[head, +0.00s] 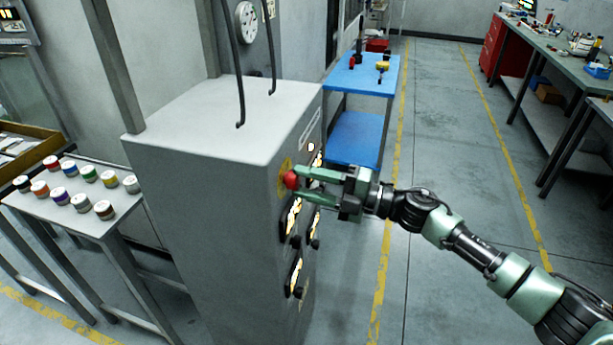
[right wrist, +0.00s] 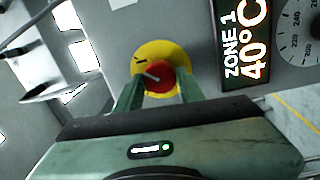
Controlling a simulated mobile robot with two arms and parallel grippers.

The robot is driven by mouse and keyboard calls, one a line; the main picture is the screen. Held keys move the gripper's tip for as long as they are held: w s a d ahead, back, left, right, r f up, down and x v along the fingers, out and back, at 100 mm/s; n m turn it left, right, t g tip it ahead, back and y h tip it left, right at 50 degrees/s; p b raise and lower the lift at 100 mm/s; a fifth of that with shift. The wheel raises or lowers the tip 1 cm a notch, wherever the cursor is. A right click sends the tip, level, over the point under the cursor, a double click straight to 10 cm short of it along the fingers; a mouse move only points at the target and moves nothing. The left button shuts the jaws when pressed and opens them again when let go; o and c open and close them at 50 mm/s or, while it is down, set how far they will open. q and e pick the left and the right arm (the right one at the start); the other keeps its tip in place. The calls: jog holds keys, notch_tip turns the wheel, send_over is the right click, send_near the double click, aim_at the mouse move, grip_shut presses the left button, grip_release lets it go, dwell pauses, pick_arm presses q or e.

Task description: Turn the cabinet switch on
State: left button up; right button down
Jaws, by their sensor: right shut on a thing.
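The grey cabinet (head: 215,170) stands in the middle of the head view. Its switch is a red knob (head: 291,180) on a yellow round plate on the cabinet's right-hand face. In the right wrist view the red knob (right wrist: 160,78) carries a pale mark that runs slantwise, and the yellow plate (right wrist: 178,50) shows behind it. My right gripper (head: 300,183) reaches in from the right and is shut on the knob, with one finger on each side of it; the fingers also show in the right wrist view (right wrist: 160,90). My left gripper is in neither view.
A "ZONE 1 40°C" display (right wrist: 240,45) and a dial (right wrist: 298,35) sit beside the switch. A table with several colored rolls (head: 75,190) stands left of the cabinet. A blue cart (head: 362,75) stands behind it. The floor (head: 440,130) to the right is open.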

jog(key=shift+m, duration=0.5)
jog(key=c, duration=0.9)
grip_release()
jog(key=shift+o, duration=0.2)
jog(key=b+v, duration=0.2)
jog(key=v, duration=0.5)
jog(key=shift+d+b, duration=0.3)
jog(key=shift+d, duration=0.15)
